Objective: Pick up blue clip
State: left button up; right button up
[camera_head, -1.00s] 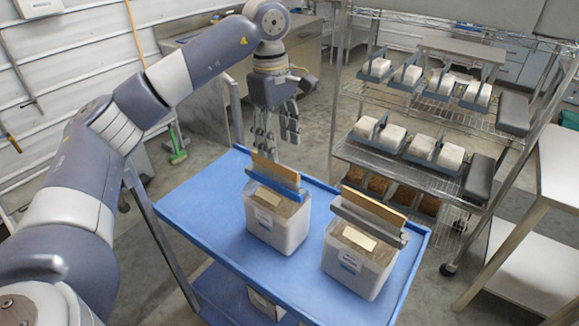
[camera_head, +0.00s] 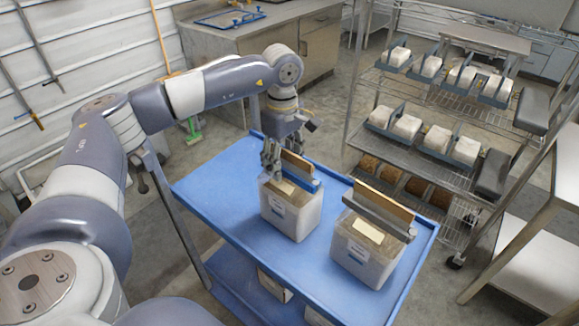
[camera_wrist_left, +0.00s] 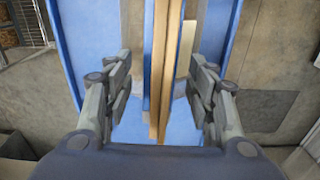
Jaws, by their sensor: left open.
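The blue clip (camera_head: 304,178) lies along the top of the left white tub (camera_head: 290,212), against an upright tan board (camera_head: 298,165). In the left wrist view a narrow blue strip (camera_wrist_left: 149,75), seemingly the clip, runs beside the tan board (camera_wrist_left: 166,75). My left gripper (camera_head: 270,155) is at the near-left end of the clip and board, pointing down. In the left wrist view its open fingers (camera_wrist_left: 160,78) stand on both sides of the board, with gaps left and right. Part of the clip is hidden behind the fingers in the head view. My right gripper is out of view.
The tubs stand on a blue cart (camera_head: 225,178) with raised edges. A second tub (camera_head: 362,262) with a grey clip (camera_head: 375,219) and board stands close to the right. A wire rack (camera_head: 440,105) stands behind. The cart's left part is clear.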

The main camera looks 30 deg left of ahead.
pick_arm(q)
jog(key=shift+c, duration=1.1)
jog(key=c, duration=0.9)
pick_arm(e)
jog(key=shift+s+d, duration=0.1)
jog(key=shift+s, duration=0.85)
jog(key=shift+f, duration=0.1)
pick_arm(q)
jog(key=shift+w+r, duration=0.1)
jog(key=shift+r, duration=0.25)
notch_tip(320, 180, up, 10)
jog(key=shift+f+b, duration=0.25)
jog(key=shift+b, duration=0.75)
notch_tip(320, 180, up, 7)
jog(key=p, duration=0.5)
jog(key=shift+f+p, duration=0.1)
jog(key=shift+p, duration=0.3)
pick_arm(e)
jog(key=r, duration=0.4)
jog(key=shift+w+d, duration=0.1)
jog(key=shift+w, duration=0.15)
